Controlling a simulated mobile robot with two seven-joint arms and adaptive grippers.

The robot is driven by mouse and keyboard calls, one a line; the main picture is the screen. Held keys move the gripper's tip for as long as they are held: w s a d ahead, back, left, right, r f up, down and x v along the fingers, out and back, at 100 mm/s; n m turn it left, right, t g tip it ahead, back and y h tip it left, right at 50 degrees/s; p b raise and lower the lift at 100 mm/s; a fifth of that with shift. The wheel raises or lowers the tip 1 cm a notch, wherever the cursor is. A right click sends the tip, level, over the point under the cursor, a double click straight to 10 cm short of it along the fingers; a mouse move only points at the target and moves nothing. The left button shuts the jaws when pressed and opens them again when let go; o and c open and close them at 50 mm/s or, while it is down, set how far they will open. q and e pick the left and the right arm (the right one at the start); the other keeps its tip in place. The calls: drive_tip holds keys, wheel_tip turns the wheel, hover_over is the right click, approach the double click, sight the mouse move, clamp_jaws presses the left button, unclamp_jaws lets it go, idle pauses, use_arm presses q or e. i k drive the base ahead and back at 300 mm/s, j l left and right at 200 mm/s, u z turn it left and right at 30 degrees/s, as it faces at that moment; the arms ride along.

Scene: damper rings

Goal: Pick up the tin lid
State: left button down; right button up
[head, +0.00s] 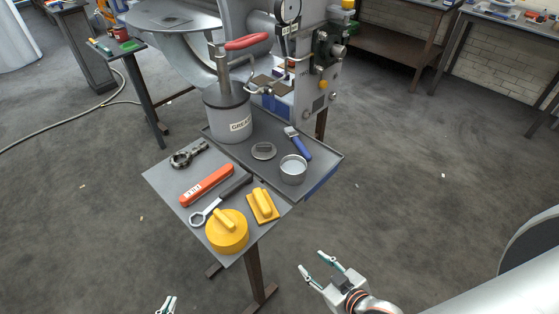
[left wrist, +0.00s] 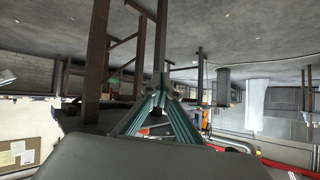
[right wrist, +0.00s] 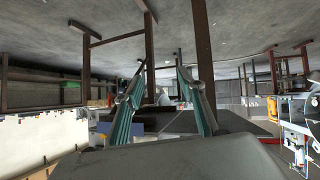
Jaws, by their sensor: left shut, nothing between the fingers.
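The tin lid (head: 263,150), a small flat grey disc, lies on the dark tray (head: 226,147) in the head view. An open metal tin (head: 293,170) stands to its lower right on the same tray. My left gripper (head: 166,304) is at the bottom edge of the head view, well below the small table; it is shut and empty, its fingertips together in the left wrist view (left wrist: 163,80). My right gripper (head: 311,261) is open and empty, right of the table and well away from the lid. Its spread fingers also show in the right wrist view (right wrist: 162,75).
A grease pot (head: 229,118) with a red-handled lever stands behind the lid, and a blue-handled brush (head: 298,144) lies beside it. The grey table (head: 160,176) holds a wrench (head: 218,203), an orange tool (head: 207,186) and yellow handled pieces (head: 227,234). A machine stands behind.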

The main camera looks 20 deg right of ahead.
sight(262, 151)
drive_tip(key=k, duration=0.55)
drive_tip(key=k+u, duration=0.1)
drive_tip(key=u, duration=1.2)
drive_tip(key=l+u, duration=0.3)
drive_tip(key=l, duration=1.25)
drive_tip(key=k+l, duration=0.15)
drive_tip(key=l, duration=1.3)
drive_tip(key=k+l, duration=0.15)
drive_tip(key=l, duration=0.55)
